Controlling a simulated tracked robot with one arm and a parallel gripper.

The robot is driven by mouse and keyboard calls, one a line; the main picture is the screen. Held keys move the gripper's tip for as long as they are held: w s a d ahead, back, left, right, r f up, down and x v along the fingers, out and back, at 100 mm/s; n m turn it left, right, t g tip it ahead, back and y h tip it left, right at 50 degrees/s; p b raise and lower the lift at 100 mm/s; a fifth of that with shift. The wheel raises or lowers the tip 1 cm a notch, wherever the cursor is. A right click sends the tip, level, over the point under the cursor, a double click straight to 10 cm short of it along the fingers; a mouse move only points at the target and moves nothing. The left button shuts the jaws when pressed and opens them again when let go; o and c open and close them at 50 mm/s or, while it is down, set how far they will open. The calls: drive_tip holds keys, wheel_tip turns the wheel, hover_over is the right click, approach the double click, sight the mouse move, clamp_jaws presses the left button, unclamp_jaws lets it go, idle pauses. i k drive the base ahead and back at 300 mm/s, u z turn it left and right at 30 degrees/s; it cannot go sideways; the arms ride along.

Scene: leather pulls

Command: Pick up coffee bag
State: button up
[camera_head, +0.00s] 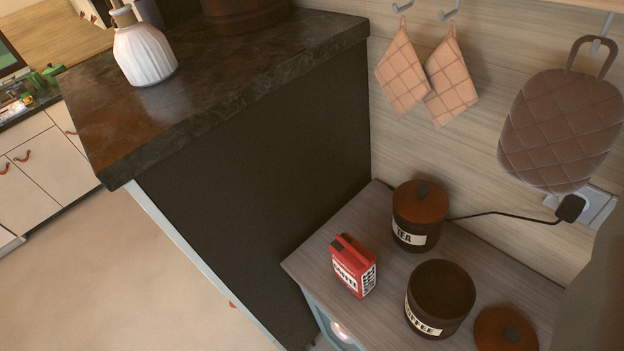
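The coffee bag (353,267) is a small red packet with a white label and a dark patterned side. It stands upright on a low grey wooden cabinet top (315,262), near its left front edge. An open dark canister labelled COFFEE (439,298) stands to its right, and a lidded TEA canister (419,216) stands behind it to the right. Nothing touches the bag. My gripper is not in view.
A tall dark counter (240,90) rises left of the cabinet, with a white ribbed bottle (144,52) on it. A loose brown lid (504,331) lies at lower right. Cloths (452,82) and a quilted mitt (562,128) hang on the wall. Open floor (120,270) lies left.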

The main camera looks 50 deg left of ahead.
sight(354, 265)
drive_tip(key=z, duration=0.5)
drive_tip(key=k, duration=1.25)
drive_tip(key=u, duration=0.5)
drive_tip(key=i, duration=1)
drive_tip(key=z, duration=0.05)
